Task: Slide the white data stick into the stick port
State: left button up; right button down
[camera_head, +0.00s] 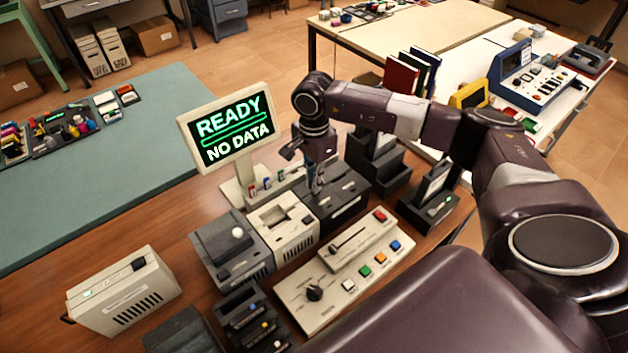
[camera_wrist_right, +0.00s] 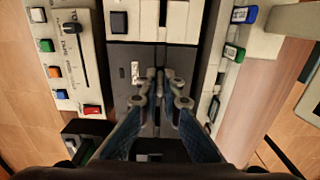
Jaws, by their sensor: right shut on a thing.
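My right gripper (camera_head: 315,190) is shut and points down over the dark unit (camera_head: 344,206) on the wooden counter. In the right wrist view, its fingertips (camera_wrist_right: 160,78) are close together over the dark top of that unit. They hide most of what they hold, which I take to be the white data stick; its outline is not clear. A small pale marked patch (camera_wrist_right: 135,72) shows on the unit beside the fingertips. The port opening cannot be made out, nor whether the stick touches it. My left gripper is not in view.
A screen (camera_head: 232,128) reads READY, NO DATA. A pale rack (camera_head: 233,194) with coloured sticks stands close to my gripper. A pale unit (camera_head: 282,215) and a control panel (camera_head: 325,292) with a slider, knob and buttons sit nearby.

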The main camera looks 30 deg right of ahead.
jog(key=shift+f+b, duration=0.55)
jog(key=shift+f, duration=0.25)
jog(key=c, duration=2)
grip_release()
jog(key=shift+c, duration=0.2)
jog(key=shift+r, duration=0.15)
jog(key=shift+r+p, duration=2.25)
jog(key=shift+r, duration=1.7)
jog(key=shift+f, duration=0.1)
